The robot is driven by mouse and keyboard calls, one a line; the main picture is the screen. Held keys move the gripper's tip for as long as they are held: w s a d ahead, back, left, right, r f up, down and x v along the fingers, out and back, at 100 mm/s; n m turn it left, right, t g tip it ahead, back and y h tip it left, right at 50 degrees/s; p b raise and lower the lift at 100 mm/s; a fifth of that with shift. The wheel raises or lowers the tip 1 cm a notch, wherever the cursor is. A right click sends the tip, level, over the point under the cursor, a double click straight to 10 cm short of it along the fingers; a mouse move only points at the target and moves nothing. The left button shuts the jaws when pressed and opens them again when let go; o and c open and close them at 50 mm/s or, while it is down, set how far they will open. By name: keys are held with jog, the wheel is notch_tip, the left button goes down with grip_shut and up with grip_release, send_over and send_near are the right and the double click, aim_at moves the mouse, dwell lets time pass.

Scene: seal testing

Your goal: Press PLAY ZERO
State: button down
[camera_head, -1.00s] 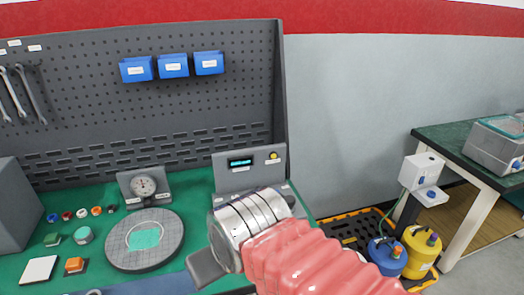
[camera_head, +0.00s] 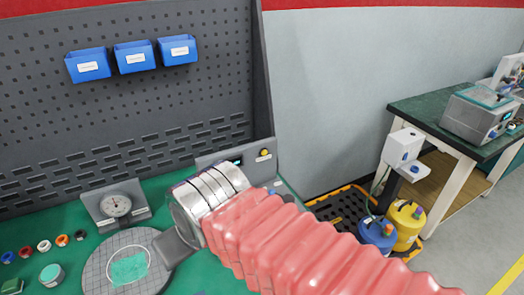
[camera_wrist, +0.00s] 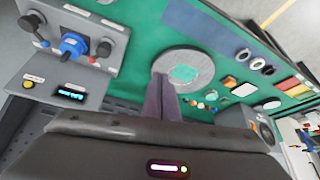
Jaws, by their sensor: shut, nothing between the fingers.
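The grey panel (camera_head: 225,157) at the back of the green bench has a small lit display and a yellow button (camera_head: 265,153). My arm partly covers this panel in the head view. The wrist view shows the display (camera_wrist: 70,94) and the yellow button (camera_wrist: 28,84) at the left. Labels are too small to read, so I cannot tell which control is PLAY ZERO. My gripper (camera_head: 175,249) is shut and empty, at the right edge of the round grey plate in the head view. In the wrist view its fingers (camera_wrist: 162,92) point towards the plate, right of the panel.
A dial gauge (camera_head: 117,205) stands behind the round plate (camera_head: 98,270). A control box with a blue knob (camera_wrist: 75,45) and dark levers is beside the panel. Small coloured parts lie at the left. Blue and yellow containers (camera_head: 405,225) stand on the floor at right.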

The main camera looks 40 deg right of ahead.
jog(key=shift+w, duration=0.2)
dwell(0.3)
jog(key=shift+d, duration=0.1)
